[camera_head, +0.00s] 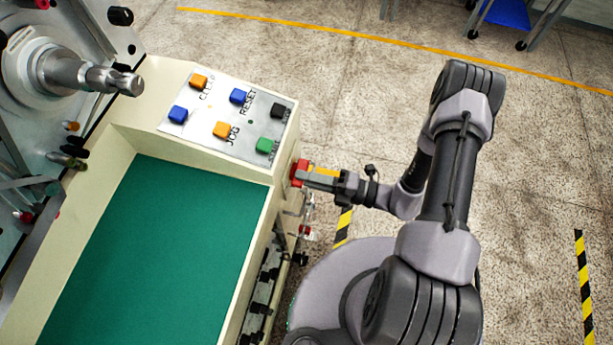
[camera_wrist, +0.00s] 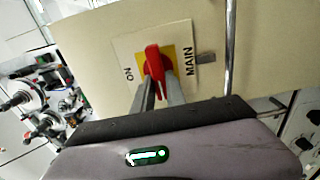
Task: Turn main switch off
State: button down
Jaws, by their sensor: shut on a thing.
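The main switch (camera_wrist: 153,62) is a red rotary handle on a yellow square plate, set in a white label with "ON" and "MAIN" printed on it. In the wrist view the handle stands nearly upright in the picture. In the head view the red switch (camera_head: 299,172) sticks out from the right side of the cream machine housing. My gripper (camera_wrist: 160,78) is shut on the red handle, one finger on each side of it. In the head view my gripper (camera_head: 318,178) reaches the switch from the right. The fingers hide the lower part of the handle and plate.
The cream housing has a sloped panel (camera_head: 228,118) with several coloured buttons above the switch. A metal rod (camera_wrist: 230,45) runs beside the label. Spindle parts (camera_head: 80,75) stand at the upper left. Open floor (camera_head: 340,90) lies to the right of the machine.

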jog(key=c, duration=1.4)
grip_release()
jog(key=shift+o, duration=0.2)
jog(key=shift+d, duration=0.15)
jog(key=p+v, duration=0.2)
jog(key=v, duration=1.5)
jog(key=shift+p, duration=0.4)
